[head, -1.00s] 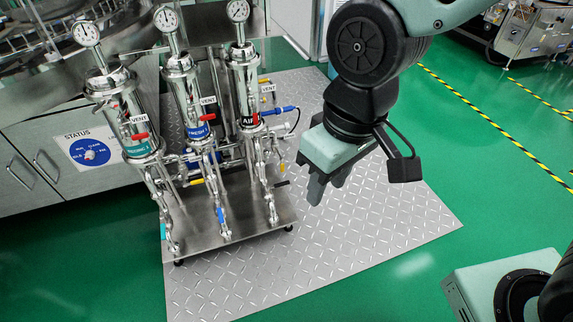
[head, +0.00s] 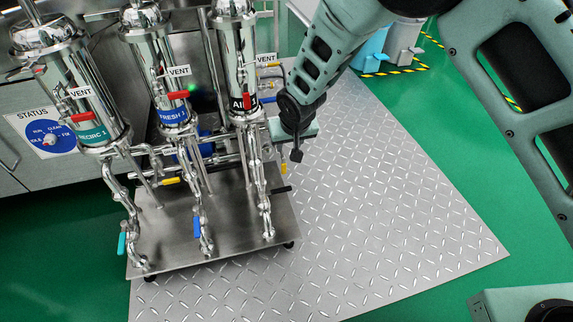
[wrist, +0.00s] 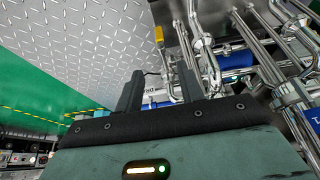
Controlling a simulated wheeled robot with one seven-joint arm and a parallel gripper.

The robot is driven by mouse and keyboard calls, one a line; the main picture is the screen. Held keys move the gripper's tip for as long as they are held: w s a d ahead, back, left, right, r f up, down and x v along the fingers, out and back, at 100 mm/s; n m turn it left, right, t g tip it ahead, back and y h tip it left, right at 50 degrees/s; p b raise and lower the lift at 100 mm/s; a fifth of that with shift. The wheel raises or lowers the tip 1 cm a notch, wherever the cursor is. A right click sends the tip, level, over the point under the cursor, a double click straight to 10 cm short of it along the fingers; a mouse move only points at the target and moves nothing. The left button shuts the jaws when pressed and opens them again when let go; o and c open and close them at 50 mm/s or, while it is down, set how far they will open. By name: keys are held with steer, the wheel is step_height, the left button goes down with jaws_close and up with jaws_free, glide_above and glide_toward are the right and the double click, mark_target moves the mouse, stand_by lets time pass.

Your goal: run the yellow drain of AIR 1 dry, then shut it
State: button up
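The AIR filter housing (head: 237,65) is the rightmost of the steel housings in the head view, with a black label partly hidden by a red vent handle. A yellow handle (head: 284,168) hangs down at its lower right. A yellow handle also shows in the wrist view (wrist: 159,36), beyond my fingertips and apart from them. My gripper (wrist: 158,85) is open, with its two dark fingers spread and nothing held between them. I cannot see any drain flow.
The FRESH 1 (head: 155,70) and RECIRC 1 (head: 75,90) housings stand to the left. Another yellow handle (head: 171,181), a blue handle (head: 197,228) and a teal handle (head: 121,243) sit low on the pipes. The tread-plate floor (head: 390,210) at right is clear.

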mark_target(284, 163)
steer(key=b+x, duration=0.6)
steer(key=x, duration=1)
steer(key=shift+s+f, duration=0.1)
steer(key=shift+c, duration=0.4)
jaws_close()
